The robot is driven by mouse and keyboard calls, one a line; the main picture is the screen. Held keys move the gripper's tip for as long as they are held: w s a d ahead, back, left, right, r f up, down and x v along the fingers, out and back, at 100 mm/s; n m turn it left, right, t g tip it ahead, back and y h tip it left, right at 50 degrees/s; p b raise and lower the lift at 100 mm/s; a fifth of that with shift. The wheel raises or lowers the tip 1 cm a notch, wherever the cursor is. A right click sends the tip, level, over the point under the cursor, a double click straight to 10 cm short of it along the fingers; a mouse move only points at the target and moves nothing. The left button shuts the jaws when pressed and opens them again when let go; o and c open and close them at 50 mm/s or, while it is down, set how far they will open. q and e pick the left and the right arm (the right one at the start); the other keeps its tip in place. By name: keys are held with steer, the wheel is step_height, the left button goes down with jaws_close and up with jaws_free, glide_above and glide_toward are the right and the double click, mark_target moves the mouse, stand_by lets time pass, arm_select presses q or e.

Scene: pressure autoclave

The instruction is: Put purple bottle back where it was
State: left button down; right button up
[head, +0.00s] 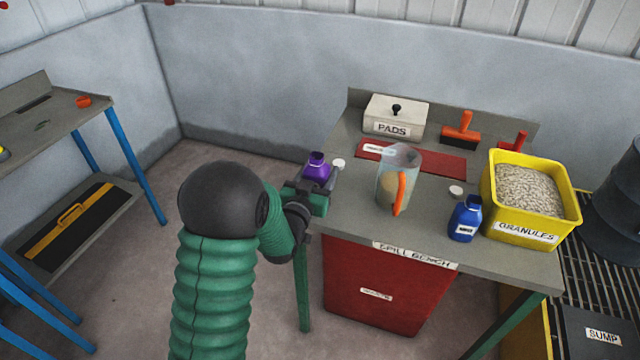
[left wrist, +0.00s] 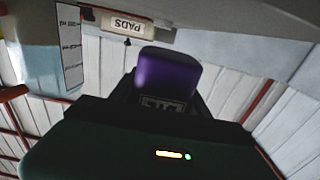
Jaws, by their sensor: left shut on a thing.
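The purple bottle (head: 317,167) is at the left edge of the spill bench (head: 350,225) in the head view, its neck open. My left gripper (head: 322,183) is shut on it. In the left wrist view the purple bottle (left wrist: 165,75) shows between the dark fingers (left wrist: 165,105). Whether its base touches the bench top is hidden by the gripper. A small white cap (head: 338,163) lies just right of the bottle. My right gripper is not in view.
A clear jug (head: 385,178) with an orange handle stands right of the gripper. Behind are a PADS box (head: 395,112) and a red mat (head: 440,164). A blue bottle (head: 465,220) and yellow GRANULES bin (head: 525,232) stand at right.

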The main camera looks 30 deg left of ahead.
mark_target(321, 182)
arm_select(q)
steer(key=shift+f+b, duration=0.55)
steer(key=shift+f, duration=1.2)
steer(key=shift+f, duration=0.1)
steer(key=c, duration=0.5)
jaws_free()
